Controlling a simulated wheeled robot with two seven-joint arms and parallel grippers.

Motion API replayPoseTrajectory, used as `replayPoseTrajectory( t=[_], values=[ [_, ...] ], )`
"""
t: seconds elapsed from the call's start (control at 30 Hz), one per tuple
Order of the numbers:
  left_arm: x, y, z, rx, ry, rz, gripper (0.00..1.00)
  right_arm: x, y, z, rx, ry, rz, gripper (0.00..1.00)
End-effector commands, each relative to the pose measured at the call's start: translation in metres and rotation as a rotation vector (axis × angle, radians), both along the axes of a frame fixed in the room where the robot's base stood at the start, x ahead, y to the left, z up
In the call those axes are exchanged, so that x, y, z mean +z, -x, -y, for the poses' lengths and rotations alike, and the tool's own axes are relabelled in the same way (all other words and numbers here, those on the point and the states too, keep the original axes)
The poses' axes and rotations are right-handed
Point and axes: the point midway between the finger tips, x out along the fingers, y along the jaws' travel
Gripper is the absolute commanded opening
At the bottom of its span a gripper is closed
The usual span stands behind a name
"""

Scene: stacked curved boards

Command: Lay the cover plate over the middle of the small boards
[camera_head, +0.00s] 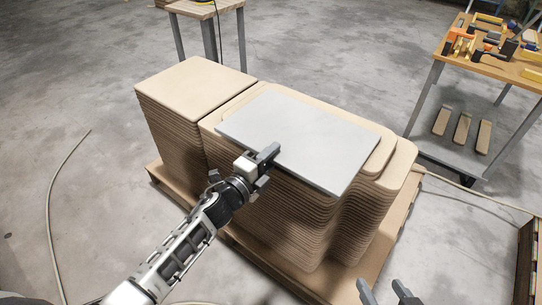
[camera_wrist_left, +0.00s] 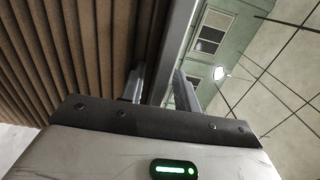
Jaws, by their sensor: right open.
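The cover plate (camera_head: 305,135) is a flat grey rectangle over the right-hand stacks in the head view. It overhangs their near side, and I cannot tell whether it rests fully on them. The small boards (camera_head: 403,160) are tan, curved and stacked beneath it; their middle is hidden. My left gripper (camera_head: 268,155) is at the plate's near edge, left of its middle. In the left wrist view its fingers (camera_wrist_left: 160,88) sit on either side of the grey plate edge (camera_wrist_left: 178,45), and it appears shut on it. My right gripper (camera_head: 385,291) is open and empty at the bottom.
A taller-looking stack of tan boards (camera_head: 190,80) stands left of the plate. The stacks stand on a wooden pallet (camera_head: 398,225). A tool table (camera_head: 510,70) stands at the right, a small table (camera_head: 205,8) at the back. A hose (camera_head: 55,190) lies on the floor at left.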

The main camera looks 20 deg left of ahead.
Motion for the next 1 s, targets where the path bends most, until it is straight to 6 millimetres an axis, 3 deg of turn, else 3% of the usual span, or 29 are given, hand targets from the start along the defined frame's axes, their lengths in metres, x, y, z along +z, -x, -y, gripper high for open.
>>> replayPoseTrajectory(
  t=[0.37,1.0],
  values=[
    [-0.002,0.002,-0.001,0.0,-0.001,-0.002,0.32,-0.001,0.0,0.0,0.0,0.0,-0.001,0.55],
    [-0.001,0.04,-0.015,0.0,-0.001,-0.002,0.32,0.01,0.0,0.0,0.001,0.002,0.0,0.55]
  ],
)
